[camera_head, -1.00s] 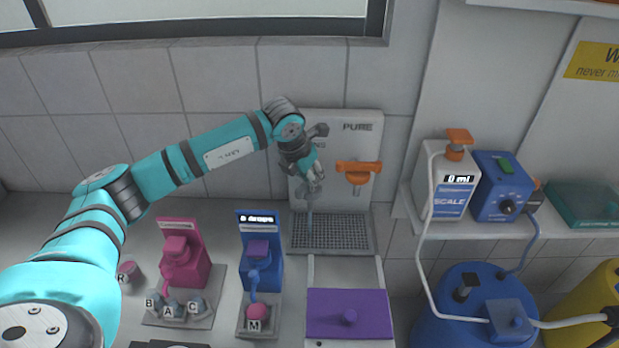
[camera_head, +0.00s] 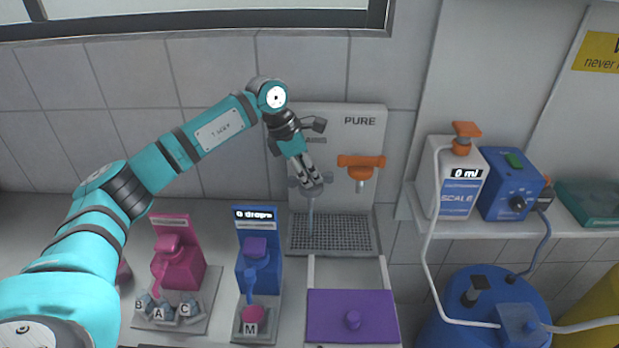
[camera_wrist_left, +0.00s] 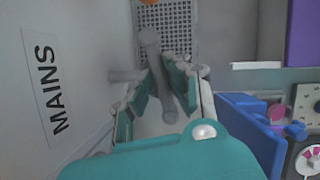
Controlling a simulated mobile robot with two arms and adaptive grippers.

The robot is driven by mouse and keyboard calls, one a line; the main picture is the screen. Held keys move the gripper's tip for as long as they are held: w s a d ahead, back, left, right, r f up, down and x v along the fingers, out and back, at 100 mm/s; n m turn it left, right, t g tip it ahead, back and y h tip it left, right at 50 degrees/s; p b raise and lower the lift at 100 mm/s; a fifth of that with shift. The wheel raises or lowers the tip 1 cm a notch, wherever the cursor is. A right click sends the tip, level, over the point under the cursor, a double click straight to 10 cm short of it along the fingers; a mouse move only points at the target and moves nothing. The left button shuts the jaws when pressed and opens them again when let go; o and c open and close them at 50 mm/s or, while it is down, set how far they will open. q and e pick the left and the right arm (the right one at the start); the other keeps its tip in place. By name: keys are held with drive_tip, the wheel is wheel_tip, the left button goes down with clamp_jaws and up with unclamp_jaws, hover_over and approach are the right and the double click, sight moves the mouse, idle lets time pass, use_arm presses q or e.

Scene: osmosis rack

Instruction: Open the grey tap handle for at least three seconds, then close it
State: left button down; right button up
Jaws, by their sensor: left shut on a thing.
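The grey tap handle (camera_head: 301,182) sits on the left half of the white wall panel (camera_head: 348,145). My left gripper (camera_head: 314,185) comes down onto it from the upper left and is shut on it. In the left wrist view, the grey tap handle (camera_wrist_left: 152,45) runs as a bar between the two fingers. The fingers partly hide the tap in the head view. A thin grey vertical strip runs below the tap to the drain grate (camera_head: 350,234); I cannot tell whether it is spout or water. My right gripper is not in view.
An orange tap (camera_head: 361,167) is just right of the grey one. Below stand a pink device (camera_head: 178,268), a blue device (camera_head: 268,276) and a purple block (camera_head: 340,318). A scale (camera_head: 456,185) reading 0 ml stands on the right shelf.

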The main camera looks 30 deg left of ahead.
use_arm(q)
drive_tip(key=shift+w+r+m+g+h+b, duration=0.1)
drive_tip(key=shift+m+g+h+b, duration=0.4)
drive_tip(key=shift+m, duration=1.2)
drive_tip(key=c, duration=1.3)
unclamp_jaws()
drive_tip(key=v, duration=1.2)
drive_tip(key=shift+w, duration=0.1)
